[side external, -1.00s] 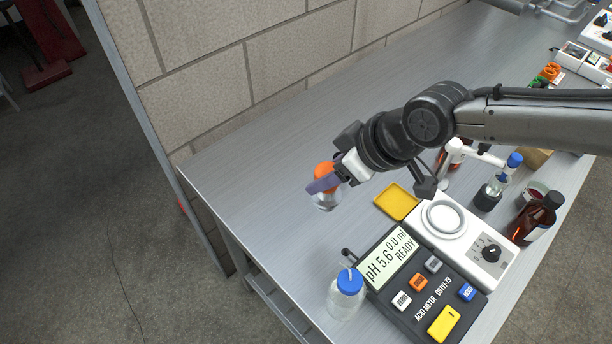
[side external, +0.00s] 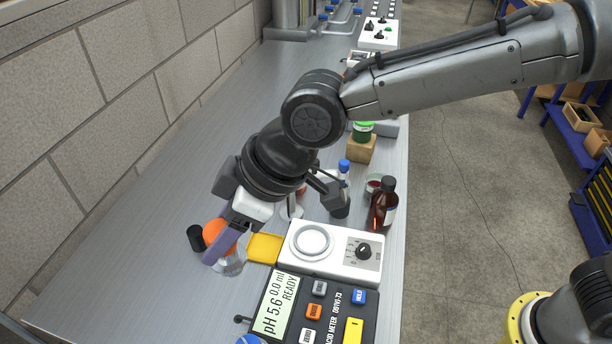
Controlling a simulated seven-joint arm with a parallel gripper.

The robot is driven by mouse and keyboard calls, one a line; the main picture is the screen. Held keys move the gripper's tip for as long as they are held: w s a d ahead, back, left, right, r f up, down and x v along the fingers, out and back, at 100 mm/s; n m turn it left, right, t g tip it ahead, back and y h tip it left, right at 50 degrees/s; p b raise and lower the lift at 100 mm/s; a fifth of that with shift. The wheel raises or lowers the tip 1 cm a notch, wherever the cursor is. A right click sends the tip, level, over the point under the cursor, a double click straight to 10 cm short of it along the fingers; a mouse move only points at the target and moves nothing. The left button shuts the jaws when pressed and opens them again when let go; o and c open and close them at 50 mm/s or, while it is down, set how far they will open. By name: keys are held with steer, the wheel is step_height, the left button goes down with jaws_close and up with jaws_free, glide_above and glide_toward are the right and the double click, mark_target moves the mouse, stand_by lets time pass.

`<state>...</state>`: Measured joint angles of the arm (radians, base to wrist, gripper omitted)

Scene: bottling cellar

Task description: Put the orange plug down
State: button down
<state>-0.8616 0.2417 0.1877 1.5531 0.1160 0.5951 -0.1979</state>
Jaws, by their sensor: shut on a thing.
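The orange plug (side external: 217,233) is a round orange piece beside my gripper's purple finger. My gripper (side external: 224,243) points down and to the left and is shut on the orange plug. A clear glass vessel (side external: 232,264) shows just below the plug and finger. I cannot tell whether the plug touches the glass or sits in its mouth, as the finger covers part of both.
A black cylinder (side external: 195,238) stands close left of the plug. A yellow tray (side external: 265,248), a white stirrer plate (side external: 330,253) and the acid meter (side external: 318,308) lie to the right. A brown bottle (side external: 383,207) stands further right. The bench at left is bare.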

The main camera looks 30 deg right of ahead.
steer(key=w+d+m+t+h, duration=0.1)
steer(key=w+d+m+t, duration=0.15)
steer(key=w+d, duration=1.25)
steer(key=w+d+m+h, duration=0.2)
steer(key=w+d+m, duration=0.2)
steer(key=w+d, duration=1.1)
steer(key=shift+s+d+f, duration=0.25)
steer(key=shift+s+f, duration=0.1)
steer(key=shift+f, duration=2.5)
steer(key=shift+s+d+f, duration=0.3)
steer(key=shift+f, duration=2.55)
steer(key=shift+s+d+f, duration=0.25)
steer(key=shift+s+f, duration=0.1)
steer(key=shift+f, duration=2.5)
steer(key=shift+f, duration=0.15)
steer(key=c, duration=0.5)
jaws_free()
steer(key=shift+c, duration=0.2)
